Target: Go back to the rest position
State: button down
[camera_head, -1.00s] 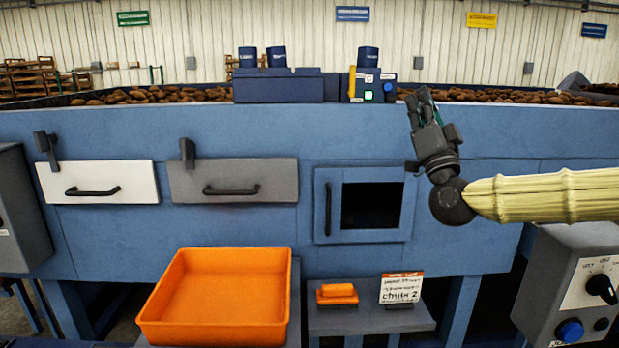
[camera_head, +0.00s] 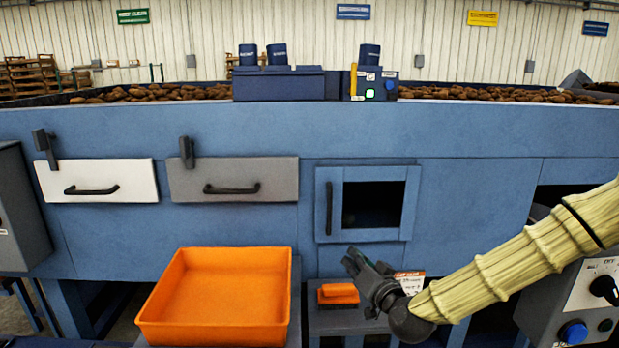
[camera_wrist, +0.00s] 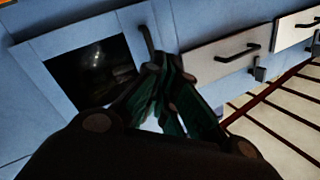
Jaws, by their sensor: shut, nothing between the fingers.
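My gripper (camera_head: 352,257) is in the lower middle of the head view, in front of the blue machine and below its small window door (camera_head: 326,226). Its fingers are together with nothing between them, pointing up and left. In the wrist view my gripper (camera_wrist: 163,68) shows dark fingers with green inner pads. The gripper and wrist partly cover a printed card (camera_head: 411,281) on the low grey stand. My arm in a pale yellow ribbed sleeve reaches in from the right.
An orange tray (camera_head: 163,327) stands empty left of my gripper. A small orange block (camera_head: 338,293) lies beside it on the stand. A white drawer (camera_head: 120,174) and a grey drawer (camera_head: 232,173) are shut. A control box (camera_head: 575,295) stands at lower right, near my arm.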

jog(key=s+f+g+h, duration=0.1)
jog(key=s+f+g, duration=0.2)
jog(key=s+f, duration=0.6)
jog(key=s+f+n+g+h, duration=0.1)
jog(key=s+f+g, duration=0.25)
jog(key=f, duration=0.85)
jog(key=s+f+g, duration=0.3)
jog(key=s+f, duration=0.5)
jog(key=f, duration=0.3)
jog(key=s+d+f+g+h, duration=0.1)
jog(key=s+d+f, duration=0.3)
jog(key=s, duration=0.4)
jog(key=s+d+f+g+h, duration=0.2)
jog(key=s+d+f+g, duration=0.1)
jog(key=s, duration=0.6)
jog(key=s+d+f+g+h, duration=0.1)
jog(key=s+d+f+g, duration=0.2)
jog(key=s, duration=0.6)
notch_tip(320, 180, down, 2)
jog(key=shift+s+d+f+h, duration=0.1)
jog(key=shift+s+d+h, duration=0.15)
jog(key=shift+d, duration=0.7)
jog(key=shift+w, duration=0.1)
